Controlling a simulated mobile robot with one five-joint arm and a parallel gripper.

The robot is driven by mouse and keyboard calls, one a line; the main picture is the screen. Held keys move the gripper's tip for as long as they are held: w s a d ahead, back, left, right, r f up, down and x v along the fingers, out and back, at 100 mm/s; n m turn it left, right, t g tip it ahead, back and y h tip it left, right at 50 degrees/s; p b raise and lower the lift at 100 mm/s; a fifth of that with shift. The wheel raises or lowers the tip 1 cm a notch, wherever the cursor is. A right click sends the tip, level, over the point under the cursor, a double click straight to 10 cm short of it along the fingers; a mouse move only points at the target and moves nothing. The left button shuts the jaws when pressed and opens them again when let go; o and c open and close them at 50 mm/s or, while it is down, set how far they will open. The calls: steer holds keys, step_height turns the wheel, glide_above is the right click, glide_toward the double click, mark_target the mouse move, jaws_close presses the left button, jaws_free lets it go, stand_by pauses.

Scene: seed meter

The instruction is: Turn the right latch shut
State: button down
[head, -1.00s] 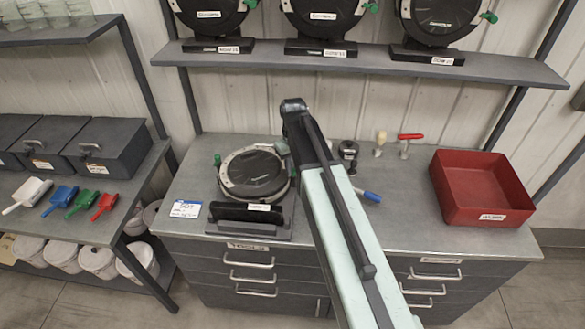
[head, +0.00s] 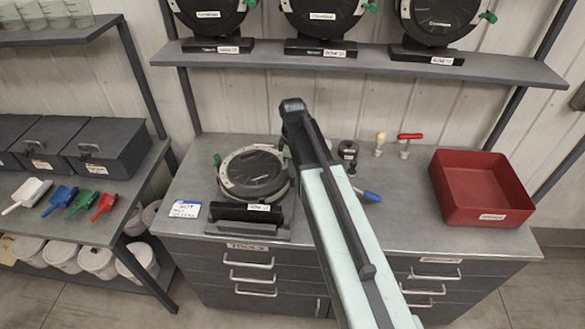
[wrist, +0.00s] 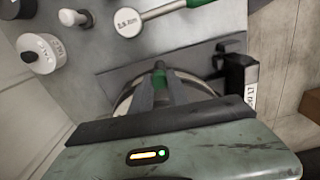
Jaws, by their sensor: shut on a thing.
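The seed meter (head: 255,172) lies in its dark stand on the bench, a black disc in a pale rim. Its left latch (head: 217,160), with a green knob, shows at the disc's upper left. The right latch is hidden in the head view by my arm and gripper. In the wrist view the right latch's green knob (wrist: 159,77) sits between my two finger ends. My gripper (wrist: 160,88) is shut on it, and the meter's rim (wrist: 123,103) shows beneath. The latch's exact angle cannot be told.
A red tray (head: 480,188) stands at the bench's right. A blue-capped marker (head: 368,195), a small dark cylinder (head: 348,150) and a red-handled tool (head: 408,140) lie right of my arm. A shelf (head: 360,66) with several meters runs above. A tag (head: 186,209) lies left of the stand.

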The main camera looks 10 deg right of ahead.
steer(key=n, duration=0.5)
steer(key=shift+n, duration=0.7)
steer(key=c, duration=1.3)
jaws_free()
steer(key=shift+d, duration=0.1)
steer(key=shift+o, duration=0.2)
step_height(320, 180, up, 8)
steer(key=p, duration=0.8)
steer(key=shift+f, duration=0.1)
